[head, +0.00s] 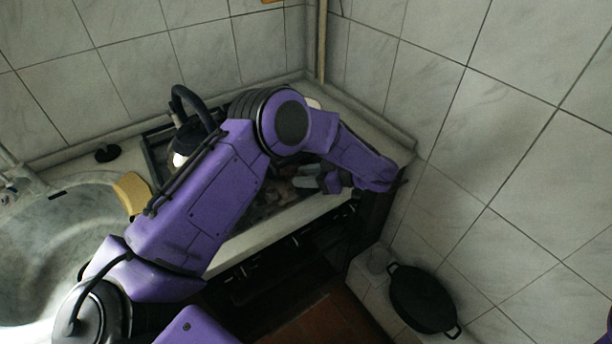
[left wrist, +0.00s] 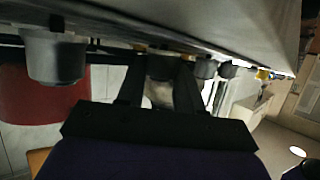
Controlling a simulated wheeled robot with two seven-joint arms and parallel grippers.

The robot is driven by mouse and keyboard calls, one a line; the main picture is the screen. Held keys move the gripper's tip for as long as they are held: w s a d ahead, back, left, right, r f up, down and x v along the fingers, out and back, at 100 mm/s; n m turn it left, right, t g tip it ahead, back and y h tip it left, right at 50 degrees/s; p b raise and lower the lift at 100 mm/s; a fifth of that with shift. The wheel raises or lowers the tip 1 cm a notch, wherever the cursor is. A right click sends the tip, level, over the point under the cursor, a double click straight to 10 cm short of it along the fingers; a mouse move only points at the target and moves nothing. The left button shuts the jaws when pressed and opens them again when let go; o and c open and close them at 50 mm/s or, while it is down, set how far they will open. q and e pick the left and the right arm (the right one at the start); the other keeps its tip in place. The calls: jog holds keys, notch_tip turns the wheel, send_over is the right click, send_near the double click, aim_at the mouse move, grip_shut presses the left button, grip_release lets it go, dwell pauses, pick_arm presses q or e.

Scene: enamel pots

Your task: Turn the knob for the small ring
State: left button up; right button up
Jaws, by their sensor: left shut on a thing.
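In the left wrist view my left gripper (left wrist: 158,88) reaches up under the stove's front edge, its two dark fingers on either side of a grey knob (left wrist: 159,67). It is shut on that knob. A large grey knob (left wrist: 54,58) stands to the left, and smaller-looking knobs (left wrist: 205,69) stand in the row to the right. In the head view my purple left arm covers much of the stove (head: 275,214), and the fingertips and held knob are hidden. I cannot see which ring this knob serves. My right gripper is not in view.
The sink (head: 45,235) and a yellow sponge (head: 132,192) are at the left. Tiled walls (head: 500,130) close in behind and to the right.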

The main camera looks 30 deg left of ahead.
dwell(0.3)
pick_arm(q)
jog(key=o, duration=1)
jog(key=shift+o, duration=0.2)
jog(key=b+v, duration=0.2)
jog(key=v, duration=0.8)
jog(key=shift+d+b, duration=0.1)
jog(key=shift+b, duration=0.25)
jog(key=shift+d+r, duration=0.1)
jog(key=shift+d, duration=0.05)
